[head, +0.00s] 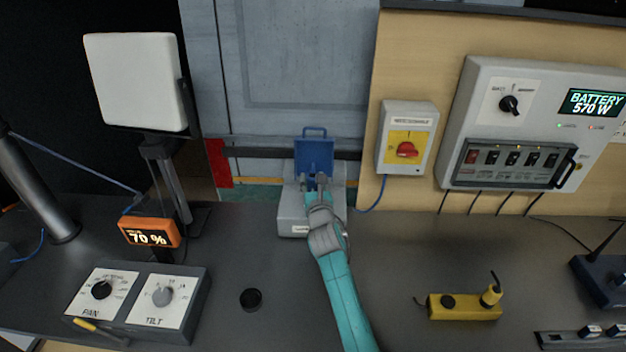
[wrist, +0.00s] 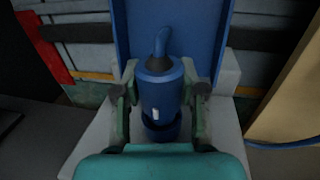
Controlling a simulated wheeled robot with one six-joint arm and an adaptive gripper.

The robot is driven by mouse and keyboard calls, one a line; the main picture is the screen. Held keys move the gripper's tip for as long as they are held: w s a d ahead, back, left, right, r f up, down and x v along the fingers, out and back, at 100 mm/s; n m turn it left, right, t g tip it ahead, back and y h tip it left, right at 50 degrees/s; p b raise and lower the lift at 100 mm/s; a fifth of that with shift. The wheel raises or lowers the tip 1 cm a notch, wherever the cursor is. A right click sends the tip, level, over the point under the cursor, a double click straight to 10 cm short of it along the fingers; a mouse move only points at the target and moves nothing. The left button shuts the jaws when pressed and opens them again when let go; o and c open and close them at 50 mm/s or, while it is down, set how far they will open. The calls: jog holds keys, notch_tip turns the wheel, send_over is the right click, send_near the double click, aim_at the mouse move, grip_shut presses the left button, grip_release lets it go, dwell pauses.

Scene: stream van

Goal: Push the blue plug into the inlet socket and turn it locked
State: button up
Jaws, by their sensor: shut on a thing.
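The blue plug (wrist: 161,88) stands upright between the fingers of my gripper (wrist: 160,95) in the wrist view. A short cable stub rises from its top, and a small white mark shows on its side. Its lower end is at a dark blue ring, the inlet socket (wrist: 161,132), on a grey box (head: 293,215). I cannot tell how deep the plug sits or whether it is turned. The raised blue lid (head: 314,153) stands behind it. In the head view my gripper (head: 317,184) is shut at the box and mostly hides the plug.
A red rotary switch box (head: 405,138) and a battery panel (head: 530,125) are on the wall at right. A pan and tilt console (head: 140,300), a black cap (head: 251,299) and a yellow box (head: 464,306) are on the dark counter (head: 230,250). The counter between them is mostly clear.

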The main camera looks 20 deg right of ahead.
jog(key=shift+f, duration=0.8)
jog(key=o, duration=1.3)
jog(key=shift+s, duration=0.1)
jog(key=s+a, duration=0.1)
jog(key=s, duration=1)
jog(key=shift+s+a, duration=0.2)
jog(key=shift+s, duration=0.2)
jog(key=shift+s, duration=0.1)
